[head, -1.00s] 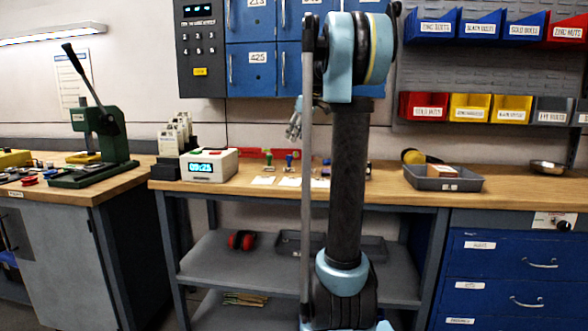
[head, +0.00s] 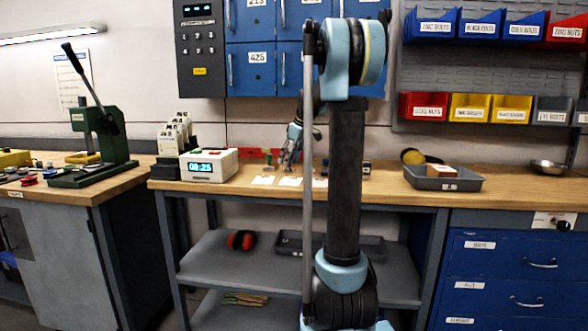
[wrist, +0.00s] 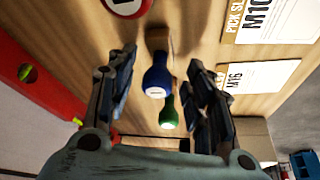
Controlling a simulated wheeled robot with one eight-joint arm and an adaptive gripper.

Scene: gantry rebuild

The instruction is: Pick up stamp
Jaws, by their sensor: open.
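A stamp with a blue knob handle (wrist: 157,78) stands in the wrist view between the fingers of my gripper (wrist: 162,62). The fingers are open, with a gap on both sides of the handle. A green-handled stamp (wrist: 168,115) stands close by, lower in that view, and a red-topped one (wrist: 127,5) is at the top edge. In the head view my gripper (head: 288,163) is low over the bench and hides the blue stamp. The green stamp (head: 269,160) shows just left of it. Which stamp is meant cannot be told.
A red level (wrist: 40,75) lies beside the stamps along the wall. Labelled cards (wrist: 262,82) lie on the other side. On the bench are a white clock box (head: 208,165) to the left and a grey tray (head: 443,180) to the right.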

